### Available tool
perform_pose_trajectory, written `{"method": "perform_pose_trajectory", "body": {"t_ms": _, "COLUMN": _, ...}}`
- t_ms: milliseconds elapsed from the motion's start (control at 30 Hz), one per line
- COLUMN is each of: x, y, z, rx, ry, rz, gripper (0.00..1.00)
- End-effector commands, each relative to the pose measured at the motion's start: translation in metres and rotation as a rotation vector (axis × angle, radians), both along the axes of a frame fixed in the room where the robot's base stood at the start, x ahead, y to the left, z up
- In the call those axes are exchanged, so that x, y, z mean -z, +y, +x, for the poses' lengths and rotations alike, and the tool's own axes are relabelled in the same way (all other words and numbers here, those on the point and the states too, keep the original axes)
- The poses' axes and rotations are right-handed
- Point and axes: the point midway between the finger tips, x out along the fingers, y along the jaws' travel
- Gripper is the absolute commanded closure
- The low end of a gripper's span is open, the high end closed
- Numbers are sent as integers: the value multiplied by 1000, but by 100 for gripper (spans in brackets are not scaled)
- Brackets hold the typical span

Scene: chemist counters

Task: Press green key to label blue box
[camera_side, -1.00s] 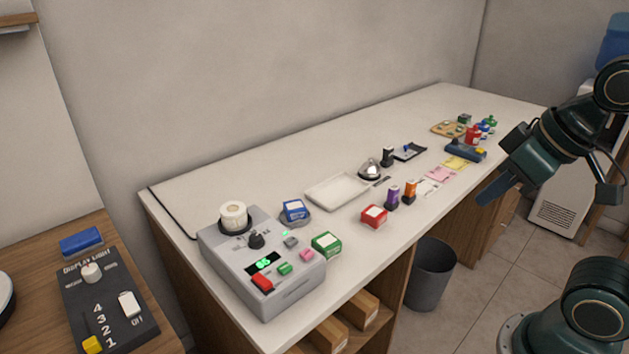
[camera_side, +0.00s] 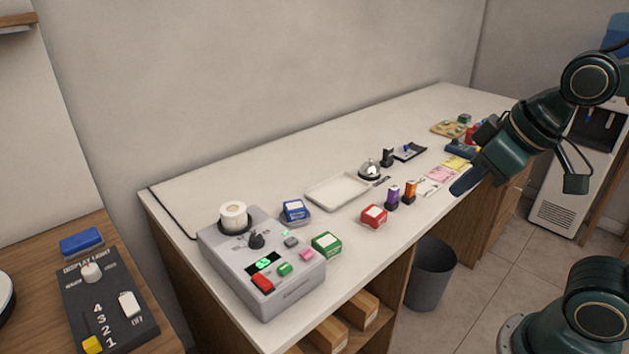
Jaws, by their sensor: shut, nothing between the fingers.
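The grey label machine (camera_side: 297,291) stands at the near left end of the white counter. Its green key (camera_side: 285,269) is on the top face, between a red key (camera_side: 262,283) and a pink key (camera_side: 307,255). My gripper (camera_side: 456,191) is shut and empty, above the counter's front edge at right, far from the machine and the box.
A green box (camera_side: 326,243) stands beside the machine and a red box (camera_side: 373,216) further right. A white tray (camera_side: 338,189), bell (camera_side: 370,169), purple stamp (camera_side: 393,198) and orange stamp (camera_side: 410,192) lie between my gripper and the machine. A bin (camera_side: 431,275) stands below.

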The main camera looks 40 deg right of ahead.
Motion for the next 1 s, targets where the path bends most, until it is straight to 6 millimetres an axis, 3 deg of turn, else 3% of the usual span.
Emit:
{"method": "perform_pose_trajectory", "body": {"t_ms": 467, "x": 10, "y": 44, "z": 89, "rx": -254, "ry": -92, "rz": -124, "gripper": 100}}
{"method": "perform_pose_trajectory", "body": {"t_ms": 1000, "x": 45, "y": 128, "z": 170, "rx": -558, "ry": -225, "rz": -300, "gripper": 100}}
